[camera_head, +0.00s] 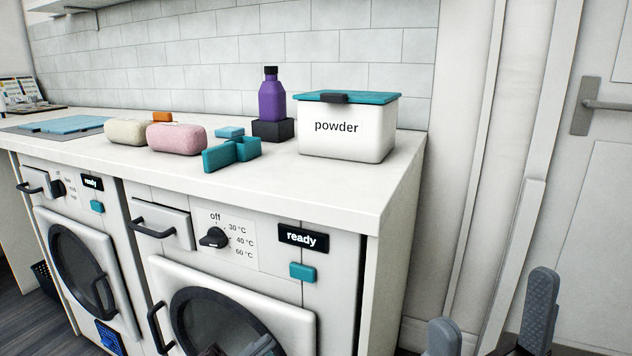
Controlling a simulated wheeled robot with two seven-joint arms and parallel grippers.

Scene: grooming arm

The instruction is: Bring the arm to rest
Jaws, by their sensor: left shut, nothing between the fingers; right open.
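My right gripper (493,297) shows at the bottom right edge, pointing up. Its two grey fingers stand well apart with nothing between them. It is to the right of the counter (400,172), in front of the wall and door, and touches nothing that I can see. The rest of the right arm is below the picture.
The counter carries a powder box (345,137), a purple bottle (272,100), teal pieces (222,156) and pink (176,138) and cream (125,131) bundles. Two washers (240,315) below have protruding handles. A door handle (608,105) sticks out at right.

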